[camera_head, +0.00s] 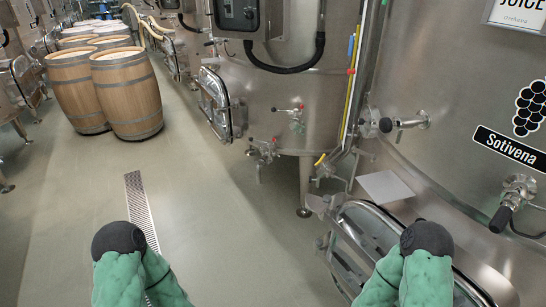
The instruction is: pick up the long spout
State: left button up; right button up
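No separate long spout can be made out for sure. Several taps and valves are on the steel vats: a tap with a downward outlet (262,155) low on the middle vat, a small valve with red knobs (292,117) beside it, a valve with a black handle (403,123) on the right vat, and another black-handled valve (514,200) at the right edge. Two green-covered, black-capped parts of my arms rise at the bottom left and bottom right. Neither gripper shows, so their fingers cannot be seen.
A right vat (460,75) with an oval hatch (345,245) stands close at right. The middle vat (270,90) has a hatch (215,103). Wooden barrels (128,93) stand at left. A drain grate (138,205) crosses the floor (225,225), which is clear at centre.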

aim_at(261, 162)
jog(key=i+j+u, duration=0.25)
jog(key=i, duration=0.15)
jog(key=i+j+u, duration=0.25)
jog(key=i, duration=0.2)
jog(key=i+j+z, duration=0.1)
jog(key=i, duration=0.35)
jog(key=i+j+z, duration=0.1)
jog(key=i+j, duration=0.15)
jog(key=i, duration=0.25)
jog(key=i+j+z, duration=0.15)
jog(key=i+z, duration=0.15)
jog(key=i+j+z, duration=0.25)
jog(key=i, duration=0.1)
